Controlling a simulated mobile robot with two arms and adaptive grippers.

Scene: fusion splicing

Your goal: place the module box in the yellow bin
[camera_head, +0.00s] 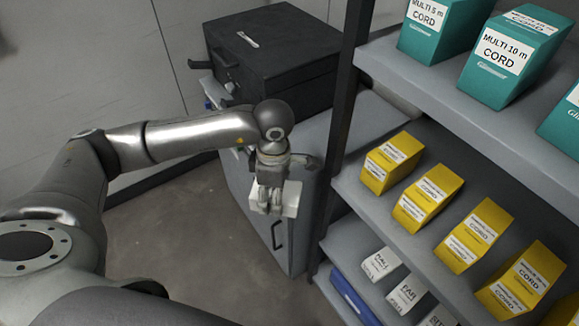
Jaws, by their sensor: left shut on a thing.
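My left gripper (268,204) is shut on a small white box (291,198), which seems to be the module box. The fingers cover part of the box, and it is held up in the air in front of the grey cabinet, left of the shelf rack. No lettering can be read on it. I cannot make out a yellow bin in this view; the yellow things here are labelled cartons on the rack. My right gripper is not in view.
The rack holds teal cord cartons (508,55) on top, several yellow cord cartons (428,197) on the middle shelf, and small white boxes (381,264) with a blue container (352,296) below. A black case (275,55) sits behind. The floor (190,235) at left is clear.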

